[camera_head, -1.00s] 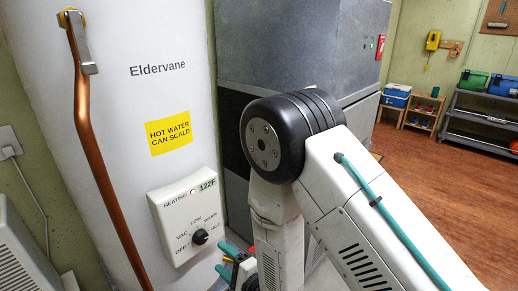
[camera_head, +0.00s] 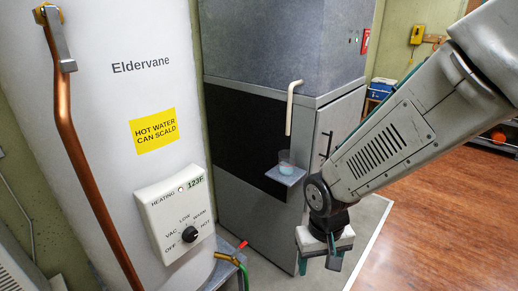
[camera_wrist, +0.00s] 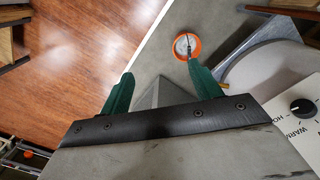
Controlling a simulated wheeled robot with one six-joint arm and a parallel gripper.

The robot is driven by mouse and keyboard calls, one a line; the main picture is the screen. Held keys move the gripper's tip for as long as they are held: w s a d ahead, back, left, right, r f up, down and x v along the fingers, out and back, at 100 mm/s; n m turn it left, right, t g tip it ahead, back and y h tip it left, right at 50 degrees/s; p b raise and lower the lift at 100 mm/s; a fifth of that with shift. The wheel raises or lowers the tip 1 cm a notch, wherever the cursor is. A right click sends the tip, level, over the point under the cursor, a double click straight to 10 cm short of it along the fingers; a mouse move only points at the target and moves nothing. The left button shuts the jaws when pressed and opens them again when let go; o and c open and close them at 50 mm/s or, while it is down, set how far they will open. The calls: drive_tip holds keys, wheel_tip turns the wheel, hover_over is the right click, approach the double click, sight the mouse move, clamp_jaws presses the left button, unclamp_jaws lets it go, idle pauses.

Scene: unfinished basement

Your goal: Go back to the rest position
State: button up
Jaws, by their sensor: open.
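My gripper (camera_head: 320,258) hangs low at the end of my arm, right of the water heater and in front of the grey cabinet. In the wrist view its two green fingers stand apart with nothing between them (camera_wrist: 160,70). The white water heater (camera_head: 105,110) stands at the left with a yellow warning label (camera_head: 153,131). Its control box (camera_head: 175,215) has a black dial (camera_head: 189,234) and reads 123F. The gripper is apart from the heater. The control box and dial also show at the right edge of the wrist view (camera_wrist: 303,108).
The grey cabinet (camera_head: 285,45) has a spout (camera_head: 290,105) above a small shelf holding a clear cup (camera_head: 287,160). A red-handled valve (camera_head: 238,247) sits by the heater's base. An orange-rimmed round thing (camera_wrist: 196,48) shows near a finger. Wood floor (camera_head: 440,220) lies open at the right.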

drive_tip(key=s+d+r+m, duration=0.1)
drive_tip(key=s+d+r, duration=0.5)
drive_tip(key=r, duration=0.3)
drive_tip(key=s+d+r+t, duration=0.1)
drive_tip(key=s+d+r, duration=0.6)
drive_tip(key=r, duration=0.3)
drive_tip(key=shift+r+m+t, duration=0.25)
drive_tip(key=shift+m+t, duration=0.05)
drive_tip(key=shift+m, duration=0.1)
